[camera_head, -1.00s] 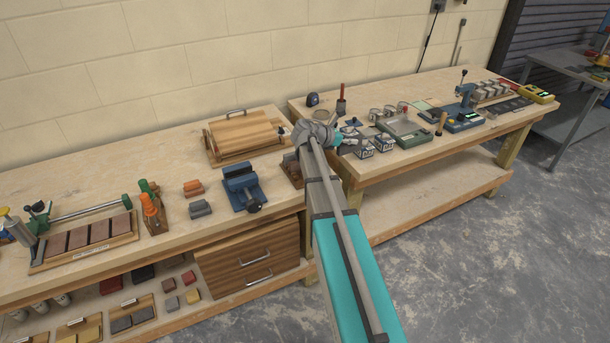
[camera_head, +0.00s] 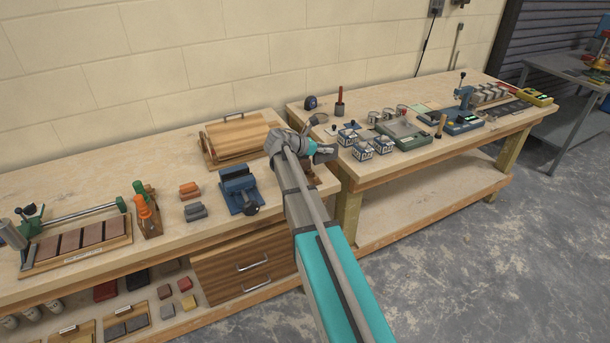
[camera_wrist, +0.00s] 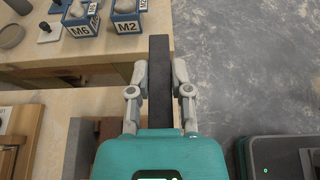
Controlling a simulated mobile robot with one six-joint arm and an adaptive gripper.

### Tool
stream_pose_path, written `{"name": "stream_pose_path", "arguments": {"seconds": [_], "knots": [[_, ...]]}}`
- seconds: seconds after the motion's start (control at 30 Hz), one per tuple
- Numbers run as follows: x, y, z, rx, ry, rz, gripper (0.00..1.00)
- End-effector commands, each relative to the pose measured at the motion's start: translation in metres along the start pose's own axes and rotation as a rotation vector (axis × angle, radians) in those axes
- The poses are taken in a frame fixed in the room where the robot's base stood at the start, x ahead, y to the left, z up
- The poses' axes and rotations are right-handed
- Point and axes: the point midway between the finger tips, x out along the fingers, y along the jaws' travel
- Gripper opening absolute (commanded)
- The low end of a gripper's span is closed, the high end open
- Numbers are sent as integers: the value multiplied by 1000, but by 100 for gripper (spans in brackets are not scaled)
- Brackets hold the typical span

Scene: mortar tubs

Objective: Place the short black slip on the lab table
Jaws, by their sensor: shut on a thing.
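My gripper (camera_wrist: 168,78) is shut on a black slip (camera_wrist: 159,95), a long dark bar that points forward between the fingers in the wrist view. In the head view my gripper (camera_head: 314,149) is at the gap between the two benches, with the black slip (camera_head: 325,154) at its end. The slip is held near the left front corner of the right-hand lab table (camera_head: 352,172). Whether it touches the tabletop cannot be told. In the wrist view it extends past the table edge, with grey floor to its right.
Labelled tubs (camera_head: 362,151) stand on the table close to the slip; M6 (camera_wrist: 80,27) and M2 (camera_wrist: 127,22) show in the wrist view. A green-grey device (camera_head: 403,132) stands further right.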

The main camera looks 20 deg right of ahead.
Motion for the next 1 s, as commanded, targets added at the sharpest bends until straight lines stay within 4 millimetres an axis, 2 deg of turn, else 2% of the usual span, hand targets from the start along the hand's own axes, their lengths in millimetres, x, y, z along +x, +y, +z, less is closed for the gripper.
{"name": "stream_pose_path", "arguments": {"seconds": [0.03,0.1,0.5,0.7,1.0], "knots": [[-5,7,-11,-1,-1,3,0],[-13,12,-20,0,-1,2,0],[-23,25,-65,-1,-1,2,0],[-27,28,-74,-1,-1,2,0],[-28,29,-74,0,-1,2,0]]}}
